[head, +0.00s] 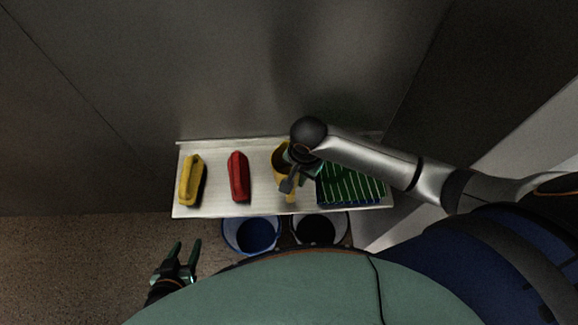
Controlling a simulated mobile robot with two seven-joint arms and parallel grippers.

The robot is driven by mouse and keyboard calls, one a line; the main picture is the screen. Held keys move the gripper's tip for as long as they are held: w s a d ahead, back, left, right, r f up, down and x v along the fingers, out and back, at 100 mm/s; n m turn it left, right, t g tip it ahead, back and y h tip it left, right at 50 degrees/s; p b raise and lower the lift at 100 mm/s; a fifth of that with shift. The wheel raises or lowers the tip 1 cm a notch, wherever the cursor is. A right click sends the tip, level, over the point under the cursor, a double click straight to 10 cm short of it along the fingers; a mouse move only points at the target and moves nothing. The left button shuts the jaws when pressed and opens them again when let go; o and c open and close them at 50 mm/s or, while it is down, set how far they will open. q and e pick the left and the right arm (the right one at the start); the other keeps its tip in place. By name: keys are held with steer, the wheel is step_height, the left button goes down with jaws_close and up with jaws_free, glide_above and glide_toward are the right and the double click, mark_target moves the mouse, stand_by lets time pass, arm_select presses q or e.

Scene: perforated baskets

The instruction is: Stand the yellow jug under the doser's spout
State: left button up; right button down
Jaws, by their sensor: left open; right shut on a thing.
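The yellow jug (278,157) stands on or just above a pale shelf (217,205), right of its middle; I cannot tell whether its base touches. My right gripper (292,175) is over the jug and shut on it, and together with the wrist it hides much of the jug's right side. My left gripper (179,258) is open and empty, low on the left, in front of the shelf and apart from everything. I cannot make out a doser or its spout in this view.
On the shelf are a yellow long-shaped item (190,180), a red one (238,176) and a green striped rack or basket (350,184) close right of the jug. A wall rises behind.

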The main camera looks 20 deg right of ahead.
steer(key=w, duration=0.1)
steer(key=w+f, duration=0.1)
steer(key=w, duration=0.1)
steer(key=shift+w+d+f, duration=0.15)
steer(key=shift+w+f, duration=0.05)
steer(key=shift+w, duration=0.05)
steer(key=w+f+b, duration=0.2)
steer(key=f+b, duration=0.1)
steer(key=w+f+b, duration=0.1)
steer(key=f+b, duration=0.1)
steer(key=shift+w+d+f, duration=0.15)
steer(key=shift+w+f, duration=0.05)
steer(key=shift+w, duration=0.4)
steer(key=f+b, duration=0.2)
steer(key=b, duration=0.1)
steer(key=f+b, duration=0.1)
steer(key=b, duration=0.1)
steer(key=shift+w+f, duration=0.25)
steer(key=shift+f, duration=0.1)
steer(key=shift+r, duration=0.1)
